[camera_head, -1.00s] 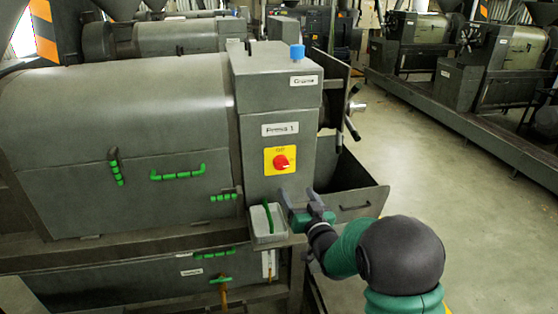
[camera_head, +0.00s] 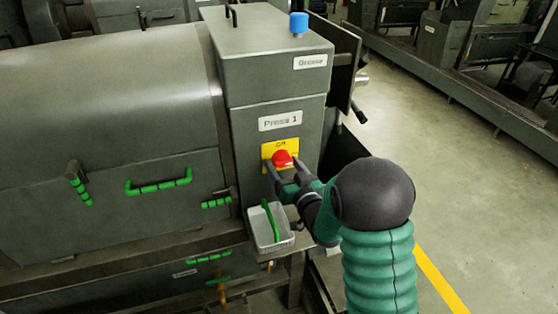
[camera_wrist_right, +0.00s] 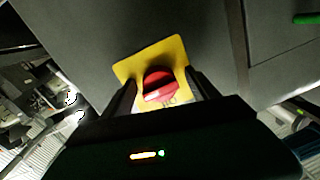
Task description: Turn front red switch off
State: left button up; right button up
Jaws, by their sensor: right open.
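The red rotary switch (camera_head: 282,159) sits on a yellow plate (camera_head: 268,151) on the front of the grey Press 1 cabinet (camera_head: 240,130). My right gripper (camera_head: 282,168) is at the switch, with one finger on either side of it. In the right wrist view, the red knob (camera_wrist_right: 158,85) lies between the two open fingers (camera_wrist_right: 158,92), and the yellow plate (camera_wrist_right: 150,57) is behind it. I cannot tell whether the fingers touch the knob. The lower part of the plate is partly hidden by the gripper. My left gripper is not in view.
A small grey tray (camera_head: 284,238) with a green handle (camera_head: 270,220) is just below the switch. A blue button (camera_head: 298,22) tops the cabinet. Green handles (camera_head: 158,184) line the press to the left. The floor (camera_head: 480,200) at right is clear.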

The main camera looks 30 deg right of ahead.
jog(key=shift+s+d+r, duration=0.1)
jog(key=shift+s+r, duration=0.05)
jog(key=shift+s, duration=0.1)
jog(key=shift+s+d, duration=0.1)
jog(key=shift+s, duration=0.1)
jog(key=shift+c, duration=1.2)
jog(key=shift+d, duration=0.1)
jog(key=shift+c, duration=1.2)
jog(key=shift+w+a, duration=0.15)
jog(key=shift+a, duration=0.25)
jog(key=c, duration=0.8)
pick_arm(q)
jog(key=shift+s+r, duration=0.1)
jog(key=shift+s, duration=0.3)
pick_arm(e)
jog(key=shift+c, duration=0.2)
jog(key=shift+d, duration=0.15)
